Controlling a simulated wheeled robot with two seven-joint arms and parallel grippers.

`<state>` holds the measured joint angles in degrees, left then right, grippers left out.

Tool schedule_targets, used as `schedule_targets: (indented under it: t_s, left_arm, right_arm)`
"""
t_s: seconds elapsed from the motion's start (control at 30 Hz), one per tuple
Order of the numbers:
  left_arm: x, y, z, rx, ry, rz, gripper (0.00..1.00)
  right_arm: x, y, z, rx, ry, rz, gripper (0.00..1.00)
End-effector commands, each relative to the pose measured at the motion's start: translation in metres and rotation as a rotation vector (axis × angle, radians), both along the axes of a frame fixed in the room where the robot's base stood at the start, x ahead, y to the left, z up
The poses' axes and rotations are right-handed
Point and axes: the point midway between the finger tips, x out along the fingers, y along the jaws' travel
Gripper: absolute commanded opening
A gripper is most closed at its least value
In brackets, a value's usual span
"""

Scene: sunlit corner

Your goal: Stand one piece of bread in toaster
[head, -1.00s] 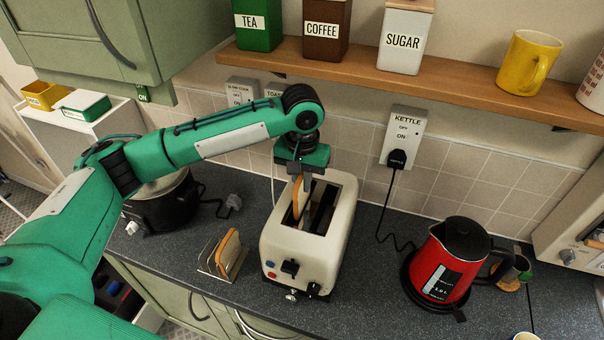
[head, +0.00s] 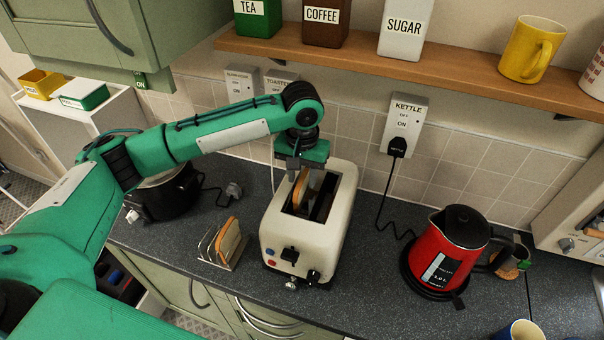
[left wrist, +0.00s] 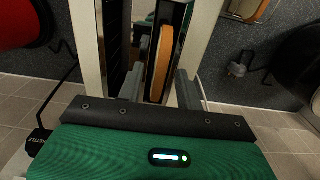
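The cream toaster (head: 287,240) stands on the dark worktop with its two slots facing up. A slice of bread (head: 301,187) stands upright in its left slot, with the upper part showing above the opening; its lower part is hidden. In the left wrist view the slice (left wrist: 160,62) shows edge-on between my fingers. My left gripper (head: 305,174) is just above the toaster. Its fingers (left wrist: 158,88) are spread on both sides of the slice, with gaps visible. More bread (head: 229,238) stands in a wire rack (head: 212,248) left of the toaster. My right gripper is out of view.
A red kettle (head: 432,257) stands on the right, with its cord running to the wall. A black slow cooker (head: 170,196) stands behind my left arm. A wooden shelf (head: 450,78) with canisters and a yellow mug (head: 530,50) runs above. Worktop between toaster and kettle is clear.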

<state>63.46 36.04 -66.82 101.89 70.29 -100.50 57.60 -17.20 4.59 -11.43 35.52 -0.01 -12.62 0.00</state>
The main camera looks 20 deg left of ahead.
Motion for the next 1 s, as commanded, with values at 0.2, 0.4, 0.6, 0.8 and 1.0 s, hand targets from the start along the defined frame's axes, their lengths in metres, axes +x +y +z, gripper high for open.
schedule_targets:
  t_s: [0.2,0.4,0.6,0.8,1.0]
  left_arm:
    - [0.0,-0.001,0.012,-0.002,-0.002,0.0,0.36]
    - [0.001,-0.001,0.053,-0.002,-0.005,-0.002,0.36]
    - [0.001,-0.001,0.102,-0.001,-0.004,-0.001,0.36]
    - [0.0,0.0,0.129,0.001,-0.002,0.0,0.36]
    - [0.0,0.0,0.137,0.0,0.0,0.0,0.36]
  right_arm:
    - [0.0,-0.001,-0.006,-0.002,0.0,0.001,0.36]
    - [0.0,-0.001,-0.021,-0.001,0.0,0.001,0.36]
    - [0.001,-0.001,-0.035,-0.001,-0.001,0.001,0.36]
    - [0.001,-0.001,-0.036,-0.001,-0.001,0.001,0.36]
    - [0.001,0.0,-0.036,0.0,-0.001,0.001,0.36]
